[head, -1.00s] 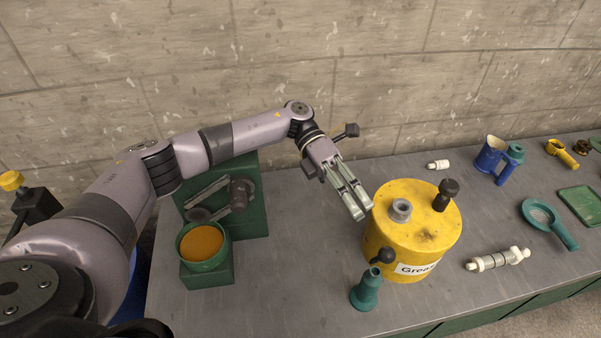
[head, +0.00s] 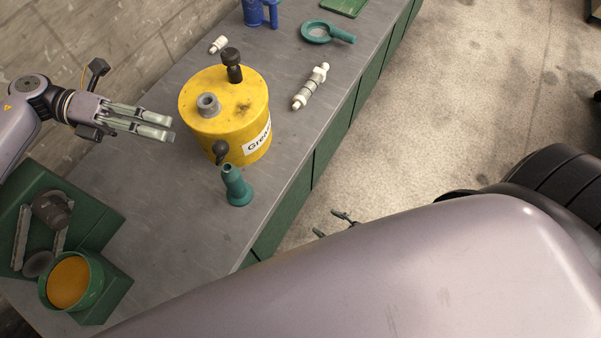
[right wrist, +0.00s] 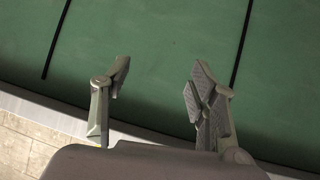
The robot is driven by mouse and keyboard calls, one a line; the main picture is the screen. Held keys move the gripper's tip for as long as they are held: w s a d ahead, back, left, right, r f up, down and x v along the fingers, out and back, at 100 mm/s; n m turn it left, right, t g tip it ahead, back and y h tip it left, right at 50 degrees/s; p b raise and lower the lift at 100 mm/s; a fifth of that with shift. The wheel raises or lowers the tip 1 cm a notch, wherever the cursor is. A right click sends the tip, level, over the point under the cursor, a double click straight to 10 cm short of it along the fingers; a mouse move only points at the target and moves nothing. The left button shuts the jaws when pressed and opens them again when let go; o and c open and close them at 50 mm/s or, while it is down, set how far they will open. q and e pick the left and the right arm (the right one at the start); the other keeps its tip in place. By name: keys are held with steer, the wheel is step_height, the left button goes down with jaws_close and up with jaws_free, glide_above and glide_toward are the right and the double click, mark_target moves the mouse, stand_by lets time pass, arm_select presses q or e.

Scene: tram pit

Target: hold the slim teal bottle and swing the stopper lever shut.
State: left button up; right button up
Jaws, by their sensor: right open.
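The slim teal bottle (head: 236,186) stands upright on the grey bench near its front edge, just in front of the yellow grease can (head: 225,112). I cannot make out its stopper lever. My left gripper (head: 171,128) is empty at the left of the can, away from the bottle; its fingers lie close together, and I cannot tell if they are shut. My right gripper (head: 333,225) shows only as fingertips beyond my right arm, off the bench's front edge. In the right wrist view, it is open and empty (right wrist: 158,78), facing a green panel.
The can has black knobs and a grey neck. A green tub (head: 92,290) with orange contents and a green holder stand at the left. Bench around the bottle is mostly clear.

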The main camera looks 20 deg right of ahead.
steer(key=a+r+n+t+y, duration=0.1)
steer(key=a+r+t+y, duration=0.4)
steer(key=r, duration=1)
steer(key=y, duration=0.1)
glide_toward(238, 179)
steer(key=shift+g, duration=0.3)
steer(key=x, duration=1.2)
steer(key=shift+d+r, duration=0.1)
steer(key=shift+r, duration=0.15)
steer(key=shift+c, duration=0.6)
steer(key=shift+c, duration=1.2)
steer(key=shift+c, duration=0.6)
jaws_close()
